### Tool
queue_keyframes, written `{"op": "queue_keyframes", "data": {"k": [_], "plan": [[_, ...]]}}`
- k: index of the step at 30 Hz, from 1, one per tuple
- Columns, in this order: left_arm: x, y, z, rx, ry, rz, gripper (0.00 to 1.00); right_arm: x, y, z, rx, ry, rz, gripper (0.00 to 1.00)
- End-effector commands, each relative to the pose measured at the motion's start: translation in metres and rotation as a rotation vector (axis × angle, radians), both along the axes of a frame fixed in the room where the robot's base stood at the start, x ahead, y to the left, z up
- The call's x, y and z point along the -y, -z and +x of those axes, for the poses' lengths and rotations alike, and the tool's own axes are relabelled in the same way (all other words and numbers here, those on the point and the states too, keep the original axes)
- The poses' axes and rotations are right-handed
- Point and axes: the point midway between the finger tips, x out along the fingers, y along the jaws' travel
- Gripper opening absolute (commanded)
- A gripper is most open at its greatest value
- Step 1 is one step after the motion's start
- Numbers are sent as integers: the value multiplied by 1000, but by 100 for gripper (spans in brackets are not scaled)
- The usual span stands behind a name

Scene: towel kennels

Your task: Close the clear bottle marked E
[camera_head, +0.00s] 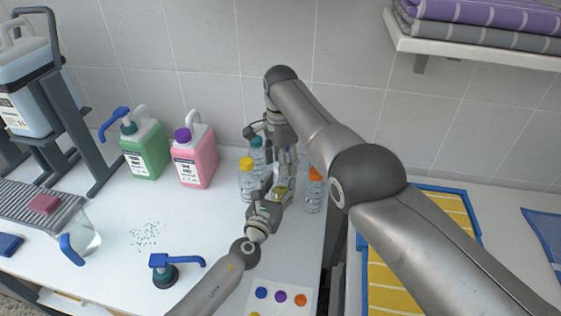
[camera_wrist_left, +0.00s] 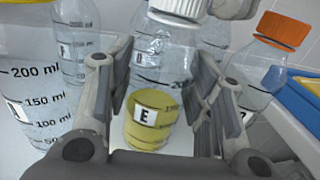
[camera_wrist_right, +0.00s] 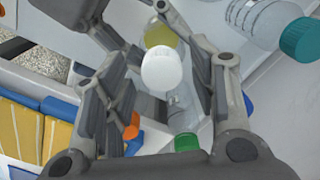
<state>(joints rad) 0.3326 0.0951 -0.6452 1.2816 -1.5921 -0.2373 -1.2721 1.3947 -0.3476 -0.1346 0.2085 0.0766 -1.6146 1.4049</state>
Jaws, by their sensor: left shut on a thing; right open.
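The clear bottle marked E (camera_wrist_left: 155,120) holds yellow liquid and stands between the fingers of my left gripper (camera_wrist_left: 165,75), which is shut on it. In the head view its yellow liquid (camera_head: 281,190) shows between my two grippers, most of the bottle being hidden. A white cap (camera_wrist_left: 180,8) is at the bottle's top; I cannot tell how tightly it sits. In the right wrist view the white cap (camera_wrist_right: 161,68) lies between the fingers of my right gripper (camera_wrist_right: 163,55), which is open and comes down from above.
Close by stand clear bottles with yellow (camera_head: 246,163), teal (camera_head: 256,142) and orange (camera_head: 316,173) caps. A green jug (camera_head: 146,152) and a pink jug (camera_head: 194,158) stand to the left. A pump top (camera_head: 165,275) lies at the front. A blue-edged tray (camera_head: 425,210) is right.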

Motion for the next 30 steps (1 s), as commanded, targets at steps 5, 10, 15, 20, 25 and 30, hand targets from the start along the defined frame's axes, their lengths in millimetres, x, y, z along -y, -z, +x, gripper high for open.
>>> {"op": "queue_keyframes", "data": {"k": [5,10,15,20,25,30], "plan": [[0,0,0,-1,0,1,0,0,-11,1,2,0,0,52],[0,1,0,-1,0,1,0,0,-34,1,4,0,0,52],[0,1,0,-1,0,1,0,1,-44,0,1,0,0,52],[0,0,0,0,1,1,0,0,-45,0,1,0,-1,52],[0,0,0,0,1,1,0,0,-45,0,1,-9,0,50],[0,0,0,0,1,1,0,0,-46,0,2,-119,0,50]]}}
